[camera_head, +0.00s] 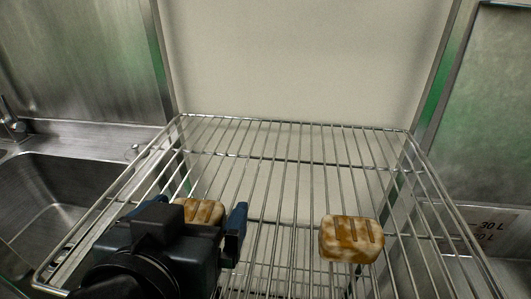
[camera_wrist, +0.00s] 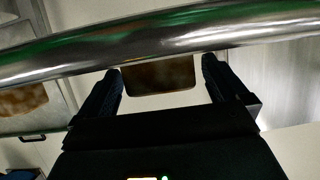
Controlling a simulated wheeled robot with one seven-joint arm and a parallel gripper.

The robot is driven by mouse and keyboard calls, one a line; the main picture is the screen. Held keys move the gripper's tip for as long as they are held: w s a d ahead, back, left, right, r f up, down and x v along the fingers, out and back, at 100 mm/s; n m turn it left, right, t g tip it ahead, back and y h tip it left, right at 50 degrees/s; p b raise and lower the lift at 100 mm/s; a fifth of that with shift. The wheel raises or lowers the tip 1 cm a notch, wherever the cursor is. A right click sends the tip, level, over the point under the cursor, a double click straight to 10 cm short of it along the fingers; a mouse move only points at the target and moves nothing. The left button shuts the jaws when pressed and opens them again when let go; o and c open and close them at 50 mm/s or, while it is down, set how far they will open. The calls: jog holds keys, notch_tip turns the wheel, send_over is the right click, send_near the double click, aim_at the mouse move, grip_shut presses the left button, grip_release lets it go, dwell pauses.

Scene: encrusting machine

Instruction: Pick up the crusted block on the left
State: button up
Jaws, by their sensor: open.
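The crusted block on the left (camera_head: 203,210) is pale with browned stripes and lies on a wire rack (camera_head: 285,127). My gripper (camera_head: 196,215) is in front of it and hides its lower part in the head view. The gripper is open, with one finger right of the block. A second, similar block (camera_head: 351,240) sits to the right on the rack.
A steel sink (camera_head: 65,195) lies left of the rack. A pale panel (camera_head: 310,60) stands behind it, and steel walls flank both sides. A shiny metal bar (camera_wrist: 160,42) crosses the wrist view above the fingertips. The rack between the two blocks is clear.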

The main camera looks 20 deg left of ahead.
jog(key=shift+w+a+f, duration=0.1)
jog(key=shift+w+f, duration=0.15)
jog(key=shift+w, duration=0.2)
jog(key=c, duration=1.1)
